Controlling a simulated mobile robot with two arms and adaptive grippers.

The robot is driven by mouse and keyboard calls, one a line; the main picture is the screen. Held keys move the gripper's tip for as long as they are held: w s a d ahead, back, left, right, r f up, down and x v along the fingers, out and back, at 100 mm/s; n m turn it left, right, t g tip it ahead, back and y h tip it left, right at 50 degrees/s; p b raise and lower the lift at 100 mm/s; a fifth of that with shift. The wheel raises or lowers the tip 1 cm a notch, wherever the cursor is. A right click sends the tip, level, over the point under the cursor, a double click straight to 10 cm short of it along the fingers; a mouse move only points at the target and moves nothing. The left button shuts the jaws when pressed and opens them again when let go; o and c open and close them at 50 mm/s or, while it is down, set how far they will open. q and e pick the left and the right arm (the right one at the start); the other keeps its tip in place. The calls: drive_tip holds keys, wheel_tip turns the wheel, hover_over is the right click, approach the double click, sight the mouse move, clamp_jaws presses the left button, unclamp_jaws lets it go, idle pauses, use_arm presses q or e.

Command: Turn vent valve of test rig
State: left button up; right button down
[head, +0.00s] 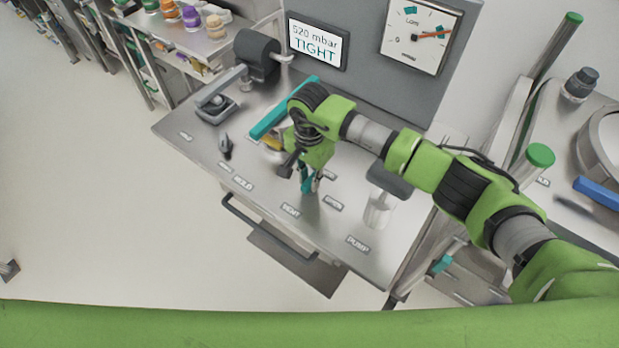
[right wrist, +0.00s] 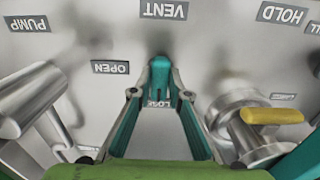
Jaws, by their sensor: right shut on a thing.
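The test rig (head: 178,126) is a steel bench top with labels and valves. My right gripper (head: 306,186) reaches down over it beside the VENT label (head: 291,210). In the right wrist view the teal fingers (right wrist: 160,72) come together below the upside-down VENT label (right wrist: 163,9), with an OPEN label (right wrist: 110,67) to the left and a partly covered label below the tips. The gripper is shut on the vent valve's handle, which the fingers almost wholly hide; its angle cannot be told. My left gripper is not in view.
A display (head: 316,43) reads 520 mbar TIGHT, beside a gauge (head: 418,36) with a red needle. A steel valve with a yellow handle (right wrist: 272,116) stands close right of the fingers; a steel valve body (right wrist: 32,100) stands left. A drawer handle (head: 268,230) juts from the rig's front.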

drive_tip(key=shift+f+m+b, duration=0.15)
drive_tip(key=shift+m+b, duration=0.15)
drive_tip(key=shift+b, duration=0.35)
drive_tip(key=m+b, duration=0.8)
drive_tip(key=b, duration=0.1)
drive_tip(key=shift+m, duration=0.3)
drive_tip(key=m+b, duration=0.4)
drive_tip(key=shift+r+m+b, duration=0.2)
drive_tip(key=shift+m+b, duration=1.1)
drive_tip(key=shift+m, duration=0.9)
drive_tip(key=shift+w+r, duration=0.1)
drive_tip(key=c, duration=2)
unclamp_jaws()
drive_tip(key=shift+o, duration=0.4)
